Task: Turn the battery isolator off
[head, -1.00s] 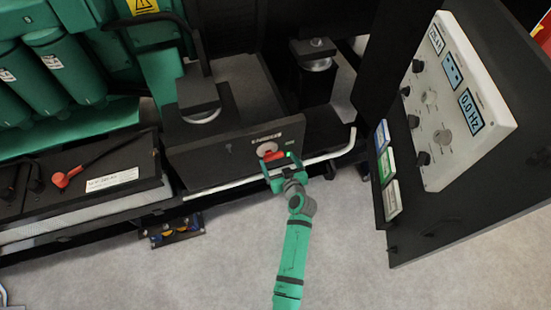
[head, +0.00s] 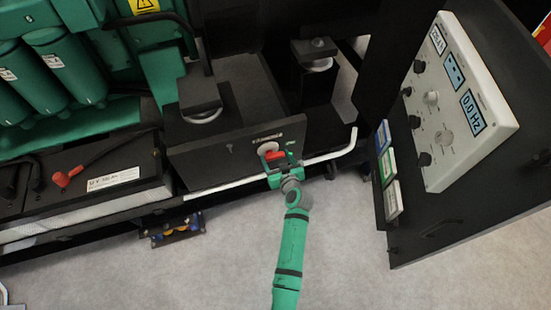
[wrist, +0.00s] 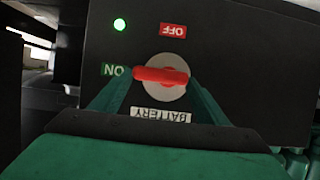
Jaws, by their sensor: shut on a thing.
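The battery isolator is a red handle (wrist: 160,75) on a pale round dial (wrist: 166,90), set in a dark panel. In the wrist view the handle lies level, its left end at the green ON label (wrist: 114,70). The red OFF label (wrist: 173,30) is above, away from the handle. A green lamp (wrist: 119,24) is lit. My gripper (wrist: 160,82) has a finger at each end of the handle and is shut on it. In the head view my gripper (head: 277,165) reaches the red handle (head: 275,155) from below and partly hides it.
A pale bent rail (head: 330,156) runs just below the panel (head: 215,152). A battery (head: 110,182) with a red terminal cap is at left. A control cabinet (head: 470,190) stands at right.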

